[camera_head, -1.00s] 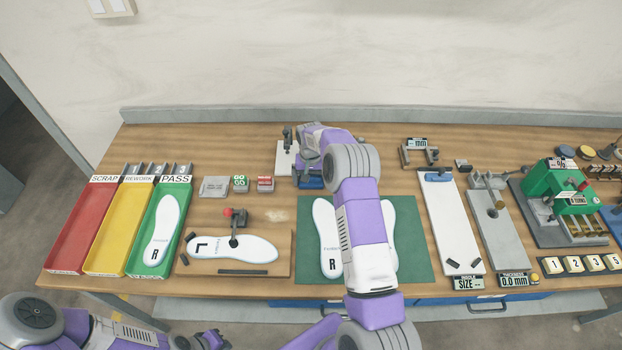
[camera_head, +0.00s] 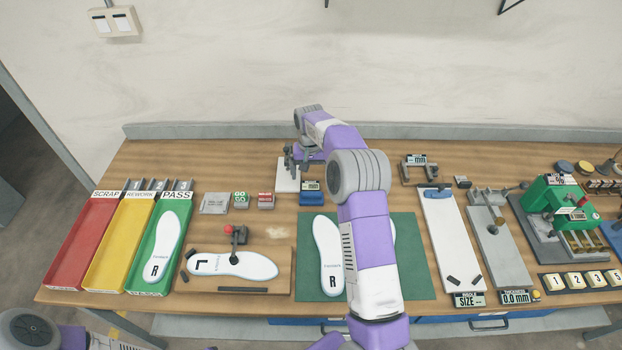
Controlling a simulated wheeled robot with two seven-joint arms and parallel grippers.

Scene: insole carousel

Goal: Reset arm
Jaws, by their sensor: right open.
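My right arm reaches up over the middle of the bench. My right gripper (camera_head: 303,157) is at its far end, above the back of the bench near a white plate stand (camera_head: 288,180) and a small blue gauge (camera_head: 312,197). It is open, and I see nothing in it; its fingers are small and partly hidden. My left arm shows only at the bottom left corner, and its gripper is out of view.
A green mat (camera_head: 415,270) with an R insole (camera_head: 328,250) lies under my right arm. An L insole (camera_head: 235,265) sits in a wooden fixture. Red (camera_head: 75,250), yellow (camera_head: 115,250) and green (camera_head: 150,285) trays stand left. A green press (camera_head: 550,205) stands right.

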